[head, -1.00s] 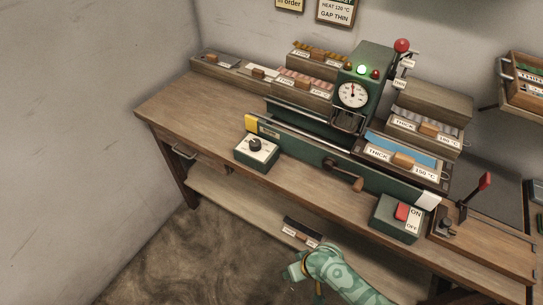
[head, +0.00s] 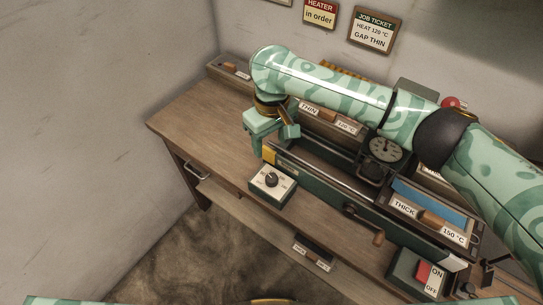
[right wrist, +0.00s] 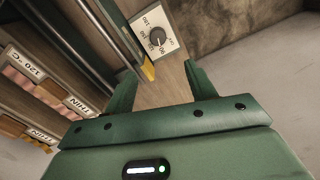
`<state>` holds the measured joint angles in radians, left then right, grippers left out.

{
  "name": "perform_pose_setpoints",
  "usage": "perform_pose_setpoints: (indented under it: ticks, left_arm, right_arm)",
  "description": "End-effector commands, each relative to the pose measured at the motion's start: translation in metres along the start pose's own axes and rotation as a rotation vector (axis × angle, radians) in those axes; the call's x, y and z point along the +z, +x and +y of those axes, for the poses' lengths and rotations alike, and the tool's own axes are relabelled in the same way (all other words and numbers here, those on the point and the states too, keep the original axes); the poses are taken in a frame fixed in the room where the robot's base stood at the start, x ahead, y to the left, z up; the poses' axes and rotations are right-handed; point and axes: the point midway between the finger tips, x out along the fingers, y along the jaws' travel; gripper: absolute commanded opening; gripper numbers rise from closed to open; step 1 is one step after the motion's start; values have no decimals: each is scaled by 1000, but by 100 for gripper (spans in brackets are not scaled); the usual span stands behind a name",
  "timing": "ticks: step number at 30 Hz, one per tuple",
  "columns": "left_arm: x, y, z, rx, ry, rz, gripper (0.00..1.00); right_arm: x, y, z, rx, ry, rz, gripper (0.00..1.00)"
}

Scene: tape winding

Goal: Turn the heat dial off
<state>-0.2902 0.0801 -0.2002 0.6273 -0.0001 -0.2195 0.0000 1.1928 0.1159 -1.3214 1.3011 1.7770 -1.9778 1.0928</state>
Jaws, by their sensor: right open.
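The heat dial (head: 271,180) is a black round knob on a pale scale plate, on a small green box (head: 266,195) at the bench's front left. In the right wrist view the dial (right wrist: 158,37) shows beyond the fingertips, with numbers around it; the exact setting is too small to read surely. My right gripper (head: 273,146) is over the bench behind the dial box, apart from it. Its jaws are open and empty, with both fingers visible in the right wrist view (right wrist: 163,85). My left gripper is not in view.
The green machine's front rail (head: 330,190) runs right of the dial, with a yellow end block (head: 269,155) near my right gripper. A hand crank (head: 378,238) and a red ON/OFF switch (head: 431,277) are farther right. The bench (head: 195,125) is clear to the left.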

Motion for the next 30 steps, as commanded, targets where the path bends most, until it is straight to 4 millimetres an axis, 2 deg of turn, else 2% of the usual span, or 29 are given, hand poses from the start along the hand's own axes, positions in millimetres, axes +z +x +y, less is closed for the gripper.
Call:
perform_pose_setpoints:
  ticks: [2,5,12,18,21,25,30]
  left_arm:
    - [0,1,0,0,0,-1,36]
    - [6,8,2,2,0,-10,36]
    - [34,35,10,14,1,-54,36]
    - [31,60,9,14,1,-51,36]
    - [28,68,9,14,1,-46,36]
    - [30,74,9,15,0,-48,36]
    - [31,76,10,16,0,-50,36]
  right_arm:
    - [2,-2,2,17,-5,-13,56]
    - [2,11,2,19,-5,-19,56]
    - [3,72,3,15,-6,-19,56]
    - [3,121,4,15,-5,-17,56]
    - [4,138,5,16,-5,-16,56]
    - [4,152,5,16,-5,-15,56]
    - [4,156,5,18,-5,-13,56]
